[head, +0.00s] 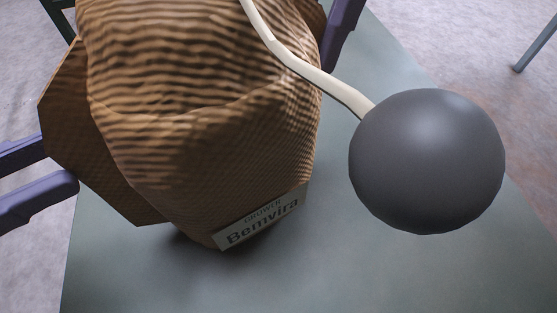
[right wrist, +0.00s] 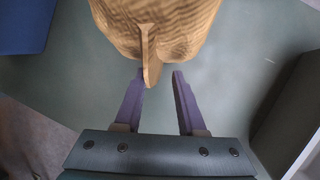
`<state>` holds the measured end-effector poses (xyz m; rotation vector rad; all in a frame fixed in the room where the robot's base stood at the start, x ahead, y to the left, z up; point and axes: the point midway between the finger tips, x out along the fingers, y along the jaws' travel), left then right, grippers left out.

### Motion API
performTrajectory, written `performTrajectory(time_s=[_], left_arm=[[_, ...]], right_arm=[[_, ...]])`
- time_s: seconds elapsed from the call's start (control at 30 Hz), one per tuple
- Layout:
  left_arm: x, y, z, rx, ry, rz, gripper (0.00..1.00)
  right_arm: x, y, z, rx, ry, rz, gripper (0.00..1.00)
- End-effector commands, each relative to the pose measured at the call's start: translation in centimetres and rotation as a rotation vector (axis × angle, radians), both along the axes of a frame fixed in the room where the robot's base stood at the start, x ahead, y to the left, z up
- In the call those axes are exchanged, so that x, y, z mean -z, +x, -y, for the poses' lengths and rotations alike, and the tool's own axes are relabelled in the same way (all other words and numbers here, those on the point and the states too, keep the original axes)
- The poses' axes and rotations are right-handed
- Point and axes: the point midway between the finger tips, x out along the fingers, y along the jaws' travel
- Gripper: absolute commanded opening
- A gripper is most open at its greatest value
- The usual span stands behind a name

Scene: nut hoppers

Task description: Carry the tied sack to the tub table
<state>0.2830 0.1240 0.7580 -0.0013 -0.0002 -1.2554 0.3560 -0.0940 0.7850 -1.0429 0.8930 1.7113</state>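The sack (head: 200,140) is brown and woven, with a pale label reading "Bemvira" low on its front. It is over a grey-green table top (head: 400,275), with a shadow beneath it; its top is out of frame. My left gripper (head: 60,163) is at the sack's left ear, its two purple fingers apart; whether they touch the sack is unclear. In the right wrist view the sack (right wrist: 160,25) is ahead of my right gripper (right wrist: 160,72), which is open. The sack's narrow right ear reaches between its fingertips, nearer the left finger.
A large dark grey ball (head: 427,161) on a cream cord (head: 300,65) hangs in front of the sack and table in the head view. A blue object (right wrist: 25,25) is at the upper left of the right wrist view. The table top right of the sack looks bare.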

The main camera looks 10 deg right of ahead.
Motion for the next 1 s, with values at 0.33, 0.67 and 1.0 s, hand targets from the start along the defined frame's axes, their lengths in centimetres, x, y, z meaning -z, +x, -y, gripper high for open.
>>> performTrajectory(time_s=[0.33, 0.67, 1.0], left_arm=[[0.1, -1.5, -4.5, -0.002, 0.002, -0.002, 0.38], [0.0, -1.6, -4.9, -0.001, 0.000, 0.000, 0.38], [0.0, -1.6, -4.8, -0.001, 0.000, -0.001, 0.38]], right_arm=[[0.0, 0.0, 0.0, 0.001, 0.001, 0.002, 0.37], [-4.3, 1.2, 1.5, 0.003, 0.002, 0.007, 0.37], [-10.1, 2.5, 3.6, 0.001, 0.001, 0.003, 0.37]])
